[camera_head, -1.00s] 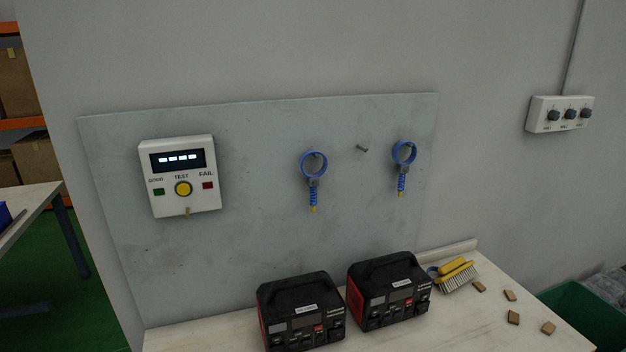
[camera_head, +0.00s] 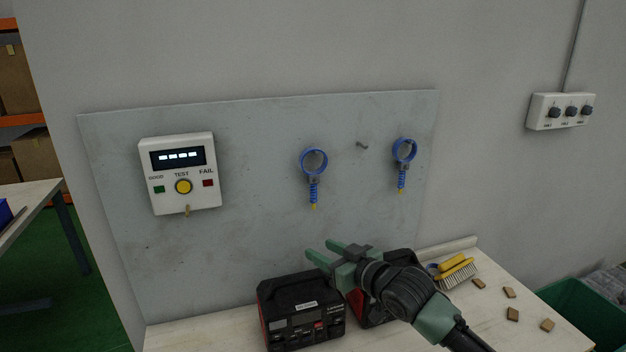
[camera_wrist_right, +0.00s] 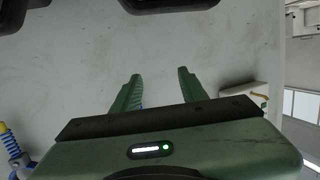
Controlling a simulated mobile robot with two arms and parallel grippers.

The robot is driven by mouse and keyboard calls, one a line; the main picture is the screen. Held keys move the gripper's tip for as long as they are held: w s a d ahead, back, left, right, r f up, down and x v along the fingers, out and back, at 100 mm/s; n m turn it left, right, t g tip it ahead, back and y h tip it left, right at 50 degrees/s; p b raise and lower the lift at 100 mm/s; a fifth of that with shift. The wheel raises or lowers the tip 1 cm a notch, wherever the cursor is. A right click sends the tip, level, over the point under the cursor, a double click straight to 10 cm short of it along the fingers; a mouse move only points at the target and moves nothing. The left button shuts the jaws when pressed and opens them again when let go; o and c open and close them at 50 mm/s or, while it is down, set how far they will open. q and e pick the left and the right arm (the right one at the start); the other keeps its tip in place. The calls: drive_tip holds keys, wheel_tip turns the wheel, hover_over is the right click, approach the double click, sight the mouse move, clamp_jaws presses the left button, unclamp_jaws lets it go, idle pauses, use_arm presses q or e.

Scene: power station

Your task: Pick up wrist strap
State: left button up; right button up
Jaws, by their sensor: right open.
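Two blue wrist straps hang on the grey wall panel: a left strap (camera_head: 313,163) and a right strap (camera_head: 404,152), each a ring with a coiled cord and yellow tip below. My right gripper (camera_head: 318,249) is open and empty, below the left strap and apart from it, in front of the black power units. In the right wrist view its two green fingers (camera_wrist_right: 158,76) are spread over bare panel. A strap's coiled cord (camera_wrist_right: 10,142) shows at that view's lower left; I cannot tell which strap. My left gripper is not in view.
A white tester (camera_head: 182,174) is mounted on the panel's left. Two black power units stand on the bench, the left one (camera_head: 300,308) clear and the other partly hidden by my arm. A yellow brush (camera_head: 457,270) and several wooden blocks lie right.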

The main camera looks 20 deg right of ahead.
sight(316, 188)
drive_tip(key=w+d+r+t, duration=0.1)
drive_tip(key=w+d+r, duration=0.1)
drive_tip(key=r, duration=0.3)
drive_tip(key=w+d+r+t, duration=0.1)
drive_tip(key=w+d+r, duration=0.2)
drive_tip(key=r, duration=0.2)
drive_tip(key=shift+y, duration=0.3)
drive_tip(key=p+x, duration=0.2)
drive_tip(key=x, duration=0.4)
drive_tip(key=shift+w+a+f, duration=0.1)
drive_tip(key=shift+w+a, duration=0.05)
drive_tip(key=shift+w+a+f+p, duration=0.2)
drive_tip(key=shift+w+p, duration=0.1)
drive_tip(key=shift+w, duration=0.2)
drive_tip(key=shift+s+r, duration=0.1)
clamp_jaws()
